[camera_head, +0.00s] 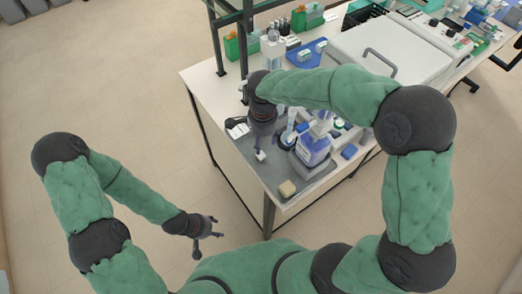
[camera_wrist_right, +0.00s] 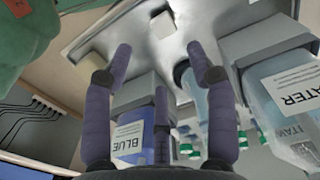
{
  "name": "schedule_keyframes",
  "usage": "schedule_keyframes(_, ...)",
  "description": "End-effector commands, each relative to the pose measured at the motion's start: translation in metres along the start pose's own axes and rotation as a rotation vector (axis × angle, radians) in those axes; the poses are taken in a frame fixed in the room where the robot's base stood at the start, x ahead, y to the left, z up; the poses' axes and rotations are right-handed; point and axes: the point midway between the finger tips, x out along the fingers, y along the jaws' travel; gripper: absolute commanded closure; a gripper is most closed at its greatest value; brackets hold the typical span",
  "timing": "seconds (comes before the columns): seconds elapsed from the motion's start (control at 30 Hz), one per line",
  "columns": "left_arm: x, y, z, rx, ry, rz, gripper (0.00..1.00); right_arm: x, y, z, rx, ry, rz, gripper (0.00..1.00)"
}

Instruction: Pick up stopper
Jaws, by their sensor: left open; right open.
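A small white piece (camera_head: 261,156), probably the stopper, lies on the grey metal tray (camera_head: 308,192) near its left edge. In the right wrist view the white piece (camera_wrist_right: 163,24) shows beyond the fingertips, between them across the picture, not touching either. My right gripper (camera_head: 263,148) is open and empty, pointing down above the tray close to this piece. Its spread fingers also show in the right wrist view (camera_wrist_right: 160,52). My left gripper (camera_head: 208,241) is open and empty, over the floor left of the table.
A beige block (camera_head: 287,188) sits at the tray's near corner. The blue bottle (camera_wrist_right: 127,135) and water bottle (camera_wrist_right: 290,110) stand close to my right fingers. A white lidded machine (camera_head: 385,60) stands behind my right arm.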

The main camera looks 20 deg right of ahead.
Motion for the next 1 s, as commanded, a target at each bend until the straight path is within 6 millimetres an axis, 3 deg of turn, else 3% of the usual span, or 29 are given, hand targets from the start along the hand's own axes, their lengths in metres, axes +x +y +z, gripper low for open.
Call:
schedule_keyframes(0.2,0.008,-0.003,0.0,0.0,0.0,0.0,0.48,0.035,0.0,0.0,-0.001,0.0,0.003,0.43)
schedule_keyframes(0.47,0.012,-0.004,-0.001,0.0,0.0,0.0,0.48,0.052,-0.002,-0.001,-0.001,-0.001,0.001,0.43)
schedule_keyframes(0.77,0.022,-0.008,-0.001,0.0,0.0,0.0,0.48,0.092,-0.007,-0.002,-0.002,-0.001,0.003,0.43)
schedule_keyframes(1.0,0.022,-0.008,-0.001,0.0,0.0,0.0,0.48,0.096,-0.007,-0.002,-0.001,-0.001,0.0,0.43)
